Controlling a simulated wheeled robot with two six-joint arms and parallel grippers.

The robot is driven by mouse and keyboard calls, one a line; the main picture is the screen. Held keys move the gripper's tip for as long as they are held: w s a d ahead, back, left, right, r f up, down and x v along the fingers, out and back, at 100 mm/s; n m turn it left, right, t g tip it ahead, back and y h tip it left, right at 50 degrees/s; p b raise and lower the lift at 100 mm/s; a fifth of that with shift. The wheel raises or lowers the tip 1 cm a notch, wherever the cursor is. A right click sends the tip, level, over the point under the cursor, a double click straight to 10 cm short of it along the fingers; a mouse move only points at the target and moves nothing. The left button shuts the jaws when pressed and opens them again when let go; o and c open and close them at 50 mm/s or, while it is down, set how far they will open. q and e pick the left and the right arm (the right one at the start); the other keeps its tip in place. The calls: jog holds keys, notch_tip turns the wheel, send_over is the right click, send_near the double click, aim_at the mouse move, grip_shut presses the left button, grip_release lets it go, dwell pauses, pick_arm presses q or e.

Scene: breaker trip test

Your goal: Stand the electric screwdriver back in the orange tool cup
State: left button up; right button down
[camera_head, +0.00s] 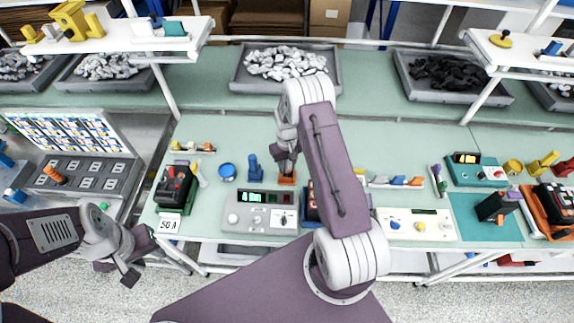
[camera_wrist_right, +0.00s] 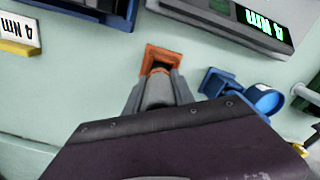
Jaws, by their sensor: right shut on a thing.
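The orange tool cup (camera_head: 287,180) stands on the green bench behind the torque tester. It also shows in the right wrist view (camera_wrist_right: 163,56), with a dark opening. My right gripper (camera_head: 287,152) points down just above the cup. In the right wrist view, its grey fingers (camera_wrist_right: 160,92) are shut on a grey, rounded body (camera_wrist_right: 158,88), which looks like the electric screwdriver, lined up with the cup opening. Most of it is hidden by the fingers and wrist, and I cannot tell how deep it sits. My left gripper (camera_head: 136,260) is open and empty, low in front of the bench.
A blue stand (camera_head: 255,168) and a blue round container (camera_head: 227,171) are close left of the cup. The tester (camera_head: 260,218) with a green display is in front. A red-and-black breaker (camera_head: 175,186) stands further left. Grey trays (camera_head: 243,74) line the back.

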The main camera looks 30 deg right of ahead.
jog(key=shift+f, duration=0.25)
jog(key=c, duration=1)
grip_release()
jog(key=shift+o, duration=0.2)
notch_tip(320, 180, up, 8)
jog(key=b, duration=0.2)
jog(key=shift+r+b, duration=0.1)
jog(key=shift+b, duration=0.25)
jog(key=shift+r, duration=0.45)
